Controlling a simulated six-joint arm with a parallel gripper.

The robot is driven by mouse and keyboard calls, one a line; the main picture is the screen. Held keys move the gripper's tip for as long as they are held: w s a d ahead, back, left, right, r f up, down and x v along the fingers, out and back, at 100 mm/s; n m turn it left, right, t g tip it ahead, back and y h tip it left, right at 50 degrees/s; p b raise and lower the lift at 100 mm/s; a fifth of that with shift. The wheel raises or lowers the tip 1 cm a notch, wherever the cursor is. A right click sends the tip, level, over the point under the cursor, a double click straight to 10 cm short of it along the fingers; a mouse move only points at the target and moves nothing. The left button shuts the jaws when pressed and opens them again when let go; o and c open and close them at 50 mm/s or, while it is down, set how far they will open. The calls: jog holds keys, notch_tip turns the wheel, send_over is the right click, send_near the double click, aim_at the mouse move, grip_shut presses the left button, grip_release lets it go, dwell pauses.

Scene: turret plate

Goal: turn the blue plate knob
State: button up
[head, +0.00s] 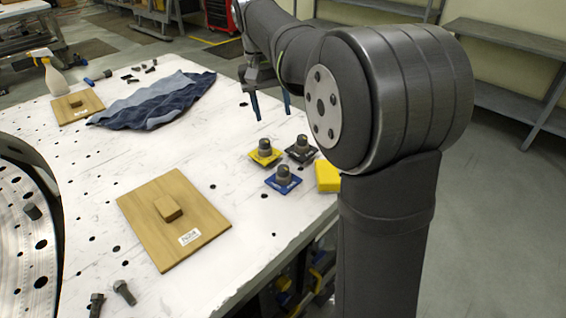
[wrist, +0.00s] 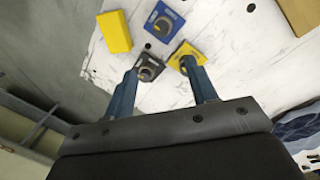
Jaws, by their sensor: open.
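The blue plate knob (head: 283,180) is a grey knob on a blue square plate, on the white table near its right edge. In the wrist view the blue plate knob (wrist: 163,22) is at the top, beyond my fingertips and apart from them. A yellow plate knob (head: 265,152) and a black plate knob (head: 301,149) stand behind it. My gripper (head: 271,112) is open and empty above the table, behind the knobs. In the wrist view its blue fingers (wrist: 160,75) point towards the black plate knob (wrist: 149,68) and the yellow plate knob (wrist: 187,58).
A yellow block (head: 327,176) sits close to the right of the blue plate. A wooden board with a small block (head: 150,210) lies to the left. A blue cloth (head: 150,103) and a spray bottle (head: 54,78) are farther back. The table's right edge is close to the knobs.

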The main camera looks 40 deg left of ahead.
aim_at(283, 168)
jog(key=s+a+f+n+t+h, duration=0.2)
jog(key=s+a+n, duration=0.1)
jog(key=n, duration=1.4)
jog(key=x, duration=1.6)
jog(key=shift+w+f, duration=0.1)
jog(key=shift+f, duration=0.3)
jog(key=c, duration=1)
